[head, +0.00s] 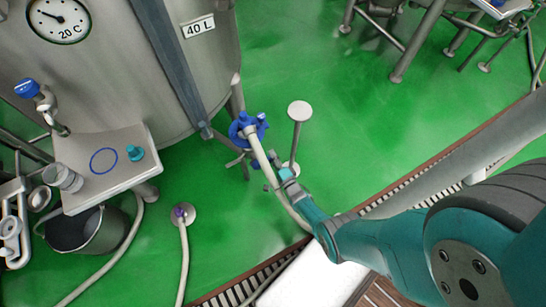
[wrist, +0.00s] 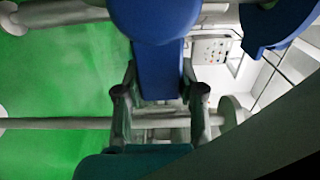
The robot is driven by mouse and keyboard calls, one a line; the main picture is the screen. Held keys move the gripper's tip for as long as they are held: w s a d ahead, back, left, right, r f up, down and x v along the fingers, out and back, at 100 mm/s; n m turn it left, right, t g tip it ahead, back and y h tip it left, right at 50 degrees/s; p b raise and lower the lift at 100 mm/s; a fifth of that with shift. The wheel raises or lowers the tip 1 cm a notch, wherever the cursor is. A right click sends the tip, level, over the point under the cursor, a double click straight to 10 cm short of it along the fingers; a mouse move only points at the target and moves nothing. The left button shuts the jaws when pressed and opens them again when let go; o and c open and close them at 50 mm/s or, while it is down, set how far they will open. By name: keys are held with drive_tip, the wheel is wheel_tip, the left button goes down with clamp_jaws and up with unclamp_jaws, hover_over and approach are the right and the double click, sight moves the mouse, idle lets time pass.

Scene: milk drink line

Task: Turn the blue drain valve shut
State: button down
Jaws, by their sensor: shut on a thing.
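The blue drain valve (head: 246,126) sits low at the right side of the steel tank, with a pale hose running down from it. My gripper (head: 268,178) reaches in from the lower right beside the hose, just below the valve. In the wrist view a blue handle (wrist: 158,72) with a broad rounded end comes down between the two fingers of my gripper (wrist: 160,98). The fingers are shut on this handle. Another blue part (wrist: 268,25) shows at the upper right. The exact finger contact is small and partly hidden in the head view.
The steel tank (head: 120,90) fills the upper left. A steel post with a round top (head: 299,110) stands close right of the valve. A shelf (head: 75,145) and a bucket (head: 95,232) are at left. A slotted floor channel (head: 430,175) runs diagonally.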

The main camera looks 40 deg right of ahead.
drive_tip(key=c, duration=0.7)
unclamp_jaws()
drive_tip(key=v, duration=1.1)
drive_tip(key=shift+s+a, duration=0.1)
drive_tip(key=shift+s, duration=0.3)
drive_tip(key=shift+a, duration=0.1)
